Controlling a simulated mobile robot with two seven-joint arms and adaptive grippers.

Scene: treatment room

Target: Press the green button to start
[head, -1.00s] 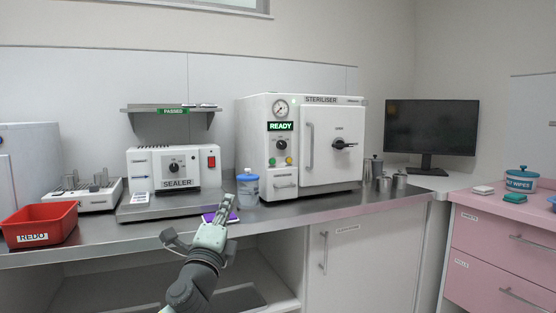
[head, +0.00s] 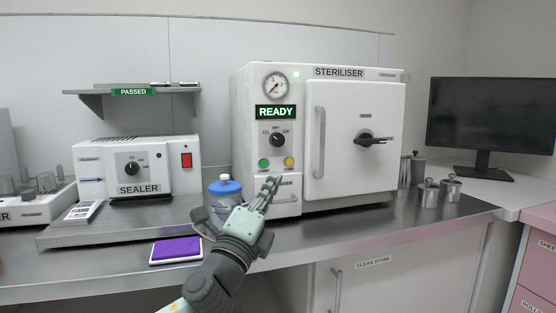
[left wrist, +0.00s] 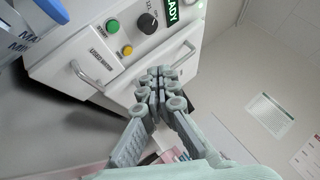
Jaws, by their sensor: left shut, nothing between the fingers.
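The white steriliser (head: 355,185) stands on the steel counter with its door shut and a lit READY display (head: 276,112). Its round green button (head: 264,163) is low on the left panel, beside a yellow button (head: 289,162) and under a dial (head: 277,140). The left wrist view also shows the green button (left wrist: 112,26) and the yellow button (left wrist: 127,50). My left gripper (head: 274,183) is shut and empty, just below the two buttons in the head view and apart from the green one. It also shows in the left wrist view (left wrist: 160,72). My right gripper is not in view.
A blue-lidded tub (head: 225,190) stands close to my left gripper, partly hidden behind my arm. A purple pad (head: 176,249) lies at the counter's front. The sealer (head: 138,168) is at left. Metal canisters (head: 428,193) and a monitor (head: 492,115) are at right.

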